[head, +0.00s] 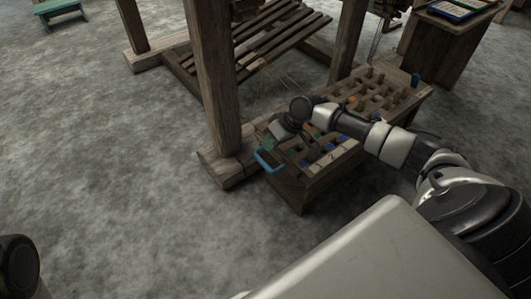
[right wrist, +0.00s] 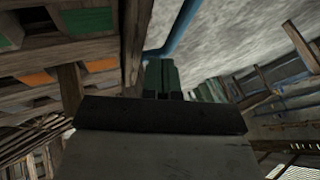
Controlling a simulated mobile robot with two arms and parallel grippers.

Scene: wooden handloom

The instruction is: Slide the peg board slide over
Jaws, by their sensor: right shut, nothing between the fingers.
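The peg board slide (head: 345,98) is a wooden frame of openings with upright pegs and coloured blocks, on top of a low wooden box in the head view. A blue handle (head: 264,163) sticks out at its near left end. The same blue handle (right wrist: 176,32) runs past my fingertips in the right wrist view. My right gripper (head: 267,144) is at that end, close to the handle. Its greenish fingers (right wrist: 162,78) are shut with nothing between them. I cannot tell whether they touch the handle or the board. My left gripper is out of view.
A thick loom post (head: 217,75) stands just left of the box, on a wooden foot (head: 225,170). A slatted wooden part (head: 275,38) lies behind. A wooden cabinet (head: 440,50) stands at the back right.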

